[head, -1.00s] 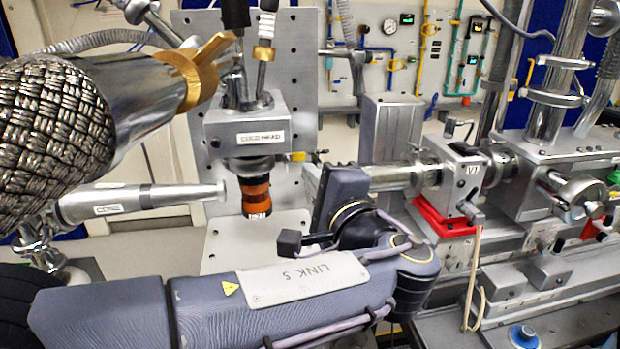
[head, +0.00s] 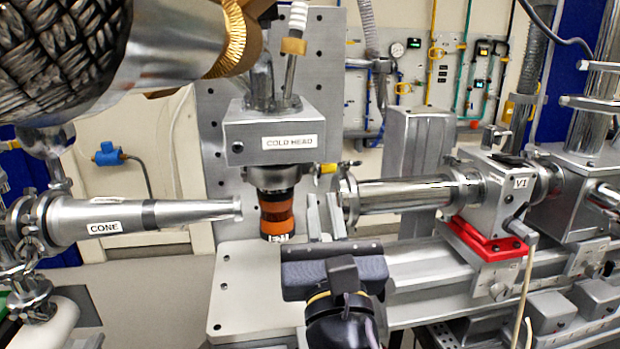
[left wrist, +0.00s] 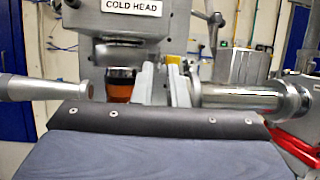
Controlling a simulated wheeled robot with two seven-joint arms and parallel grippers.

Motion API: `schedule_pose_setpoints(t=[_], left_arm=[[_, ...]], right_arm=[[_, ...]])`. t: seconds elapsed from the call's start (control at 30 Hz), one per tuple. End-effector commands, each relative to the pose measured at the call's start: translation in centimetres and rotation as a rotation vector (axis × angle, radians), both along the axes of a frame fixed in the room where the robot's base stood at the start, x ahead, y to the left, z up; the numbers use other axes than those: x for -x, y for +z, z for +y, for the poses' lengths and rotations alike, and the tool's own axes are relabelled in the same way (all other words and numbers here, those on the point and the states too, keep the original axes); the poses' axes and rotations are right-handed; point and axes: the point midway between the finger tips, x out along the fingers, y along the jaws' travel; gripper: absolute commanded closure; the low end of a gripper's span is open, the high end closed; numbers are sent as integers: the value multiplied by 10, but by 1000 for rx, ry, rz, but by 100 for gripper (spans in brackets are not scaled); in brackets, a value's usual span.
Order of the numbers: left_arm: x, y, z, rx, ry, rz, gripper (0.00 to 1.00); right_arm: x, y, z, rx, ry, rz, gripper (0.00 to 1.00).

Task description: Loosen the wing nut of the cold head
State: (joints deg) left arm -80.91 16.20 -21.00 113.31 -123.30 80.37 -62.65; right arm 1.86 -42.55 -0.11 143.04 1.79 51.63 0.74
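The cold head (head: 273,135) is a grey labelled block on the upright plate, with an orange and black cylinder (head: 277,212) below it. A small yellow piece (head: 327,169), probably the wing nut, sticks out to the right of its lower collar. It also shows in the left wrist view (left wrist: 173,59), partly behind my fingers. My left gripper (head: 324,215) points away from me, its two metal fingers upright and apart with nothing between them. The fingertips are just below the yellow piece in the head view; I cannot tell the depth gap. My right gripper is not in view.
A steel cone (head: 150,215) points at the cylinder from the left. A steel tube (head: 400,193) leads right to valve V1 (head: 500,190) on a red base. A large braided hose (head: 60,45) with a brass collar fills the upper left. The metal base plate (head: 235,300) is mostly bare.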

Motion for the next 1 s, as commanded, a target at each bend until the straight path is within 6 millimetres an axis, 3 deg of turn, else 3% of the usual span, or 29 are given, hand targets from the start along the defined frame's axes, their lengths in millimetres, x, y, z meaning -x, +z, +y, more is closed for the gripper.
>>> schedule_pose_setpoints(t=[0.2, 0.4, 0.73, 0.83, 1.0], left_arm=[[-34, 16, 6, 2, 5, 0, 87], [-54, 24, 8, 3, 3, 0, 87], [-58, 25, 8, 4, 1, 0, 87], [-58, 25, 8, 4, 1, 0, 99], [-58, 25, 8, 5, 1, -1, 100]], right_arm=[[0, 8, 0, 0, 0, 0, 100], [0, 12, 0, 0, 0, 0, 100], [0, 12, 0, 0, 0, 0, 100], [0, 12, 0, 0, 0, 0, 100], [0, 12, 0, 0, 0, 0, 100]])
